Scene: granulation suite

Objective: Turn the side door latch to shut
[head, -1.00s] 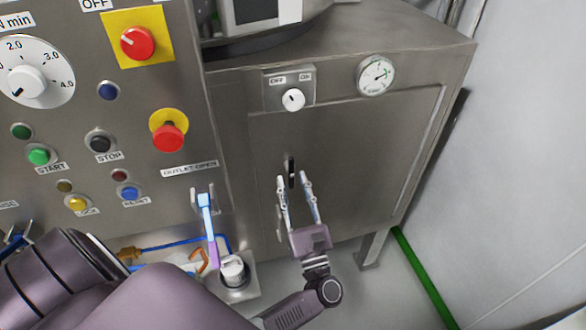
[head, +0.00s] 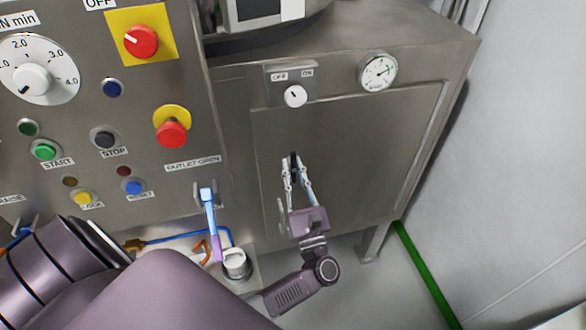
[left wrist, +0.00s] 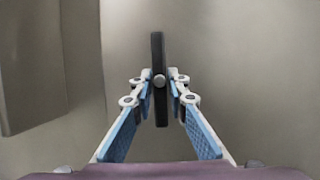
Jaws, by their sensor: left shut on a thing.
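The side door latch (head: 293,158) is a small dark bar on the side door (head: 360,135) of the steel cabinet. In the left wrist view the latch (left wrist: 158,60) stands upright, with a round pivot at its middle. My left gripper (head: 294,168) is at the latch, with one finger on each side of its lower part. In the left wrist view my left gripper (left wrist: 160,98) is closed in around the latch's lower half. The fingers partly hide the latch in the head view. My right gripper is not in view.
Above the latch are an OFF/ON switch (head: 294,96) and a gauge (head: 378,72). To the left is a control panel with a red emergency button (head: 171,132) and a blue outlet lever (head: 208,205).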

